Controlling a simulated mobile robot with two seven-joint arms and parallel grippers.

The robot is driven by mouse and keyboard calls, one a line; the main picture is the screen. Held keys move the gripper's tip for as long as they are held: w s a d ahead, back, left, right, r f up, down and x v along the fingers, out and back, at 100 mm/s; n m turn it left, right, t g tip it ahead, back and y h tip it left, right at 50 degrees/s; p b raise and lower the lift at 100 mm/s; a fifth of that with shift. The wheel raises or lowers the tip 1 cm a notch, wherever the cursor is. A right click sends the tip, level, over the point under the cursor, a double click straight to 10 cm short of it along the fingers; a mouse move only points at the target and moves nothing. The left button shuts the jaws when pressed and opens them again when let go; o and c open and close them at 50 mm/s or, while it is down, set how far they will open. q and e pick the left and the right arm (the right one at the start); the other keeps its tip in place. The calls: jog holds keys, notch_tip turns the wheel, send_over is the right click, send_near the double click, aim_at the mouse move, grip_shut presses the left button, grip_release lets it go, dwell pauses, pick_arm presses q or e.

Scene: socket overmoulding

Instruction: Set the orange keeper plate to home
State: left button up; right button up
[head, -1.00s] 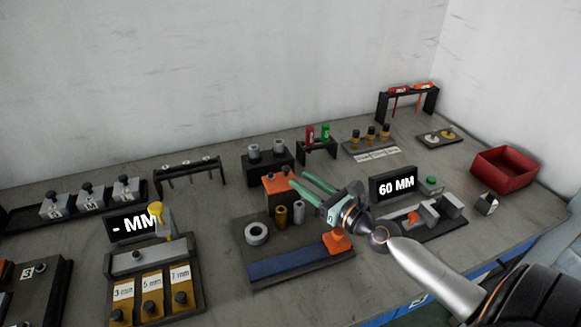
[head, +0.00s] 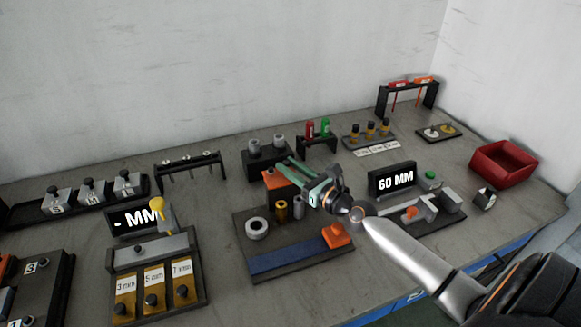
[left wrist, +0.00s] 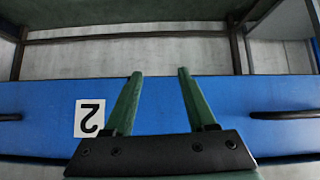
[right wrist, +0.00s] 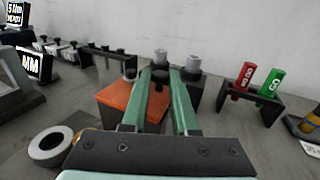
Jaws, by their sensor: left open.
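The orange keeper plate (head: 287,175) sits on a dark block at the back of the fixture board, with a black knob on top. It also shows in the right wrist view (right wrist: 115,97), partly behind the fingers. My right gripper (head: 283,171) is over the plate. In the right wrist view, its green fingers (right wrist: 161,75) stand apart with the black knob (right wrist: 159,77) between or just beyond their tips. Contact is not clear. My left gripper (left wrist: 160,74) is open and empty in front of a blue cabinet front.
The dark fixture board (head: 300,267) holds a grey ring (head: 257,228), small cylinders and an orange block (head: 337,235). A rack with grey cylinders (head: 265,150) and a stand with red and green pieces (head: 317,130) are close behind.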

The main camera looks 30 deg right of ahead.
grip_shut()
dwell(1.0)
